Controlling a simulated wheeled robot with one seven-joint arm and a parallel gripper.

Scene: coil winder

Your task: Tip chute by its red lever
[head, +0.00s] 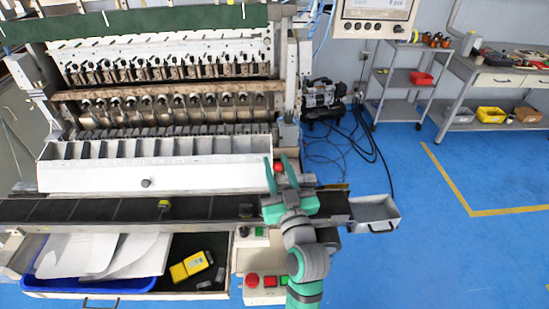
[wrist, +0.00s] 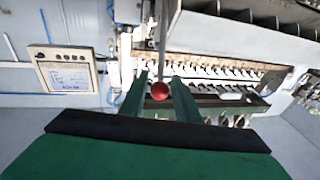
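The chute (head: 155,177) is a long white trough in the head view, with a row of compartments behind its front wall and a dark knob on that wall. The lever's red ball knob (head: 278,167) stands at the chute's right end; its thin stem is clearer in the wrist view, where the ball (wrist: 159,91) shows. My gripper (head: 280,166) is open at the ball. In the wrist view its two green fingers (wrist: 160,97) stand on either side of the ball, with a gap on each side. I cannot tell how deep the ball lies between the fingertips.
A dark conveyor belt (head: 100,210) runs below the chute, with a small yellow piece (head: 164,204) on it. A metal bin (head: 375,213) sits at its right end. Blue floor (head: 420,240) is clear at right.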

